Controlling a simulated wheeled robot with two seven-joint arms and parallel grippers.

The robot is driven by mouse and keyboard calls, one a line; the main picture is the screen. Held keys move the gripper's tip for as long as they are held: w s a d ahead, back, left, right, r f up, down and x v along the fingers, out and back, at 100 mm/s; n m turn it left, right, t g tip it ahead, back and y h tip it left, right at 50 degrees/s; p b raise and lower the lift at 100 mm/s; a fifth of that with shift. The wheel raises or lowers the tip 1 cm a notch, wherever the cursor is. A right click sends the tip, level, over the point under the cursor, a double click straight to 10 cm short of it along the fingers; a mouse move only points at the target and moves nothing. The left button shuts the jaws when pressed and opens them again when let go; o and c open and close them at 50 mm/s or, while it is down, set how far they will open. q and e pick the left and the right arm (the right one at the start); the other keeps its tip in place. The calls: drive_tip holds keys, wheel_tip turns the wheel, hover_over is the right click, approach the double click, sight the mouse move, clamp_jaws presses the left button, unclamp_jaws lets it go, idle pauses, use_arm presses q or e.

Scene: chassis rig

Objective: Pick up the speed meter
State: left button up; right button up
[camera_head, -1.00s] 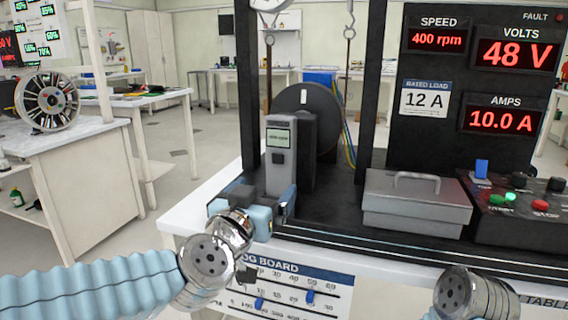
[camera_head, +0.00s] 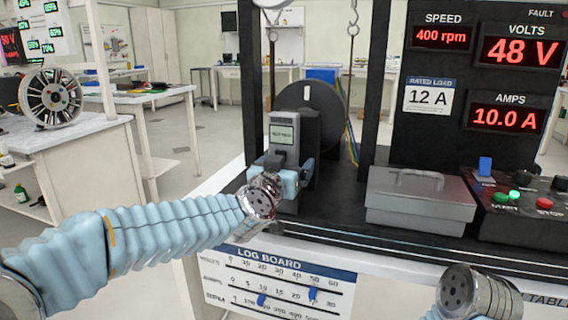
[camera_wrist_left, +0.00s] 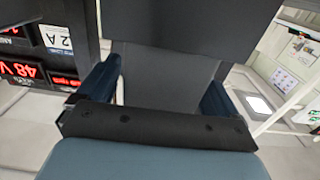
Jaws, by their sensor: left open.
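The speed meter (camera_head: 283,134) is a grey upright handheld unit with a small greenish screen. It stands on the black rig bed in front of a dark round disc (camera_head: 318,110). My left gripper (camera_head: 282,178) is open at its lower part, with one light blue finger on each side. In the left wrist view, the grey body of the meter (camera_wrist_left: 165,75) lies between the two fingers of my left gripper (camera_wrist_left: 160,90); contact cannot be told. The meter's base is hidden by the gripper and wrist.
A grey lidded box (camera_head: 418,198) with a handle sits right of the meter. A control panel (camera_head: 520,205) with coloured buttons is at the far right. Dark upright posts frame the rig. The log board (camera_head: 285,280) hangs on the table front. A side bench (camera_head: 60,150) stands left.

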use_arm(q)
drive_tip(key=shift+c, duration=0.2)
drive_tip(key=c, duration=1.1)
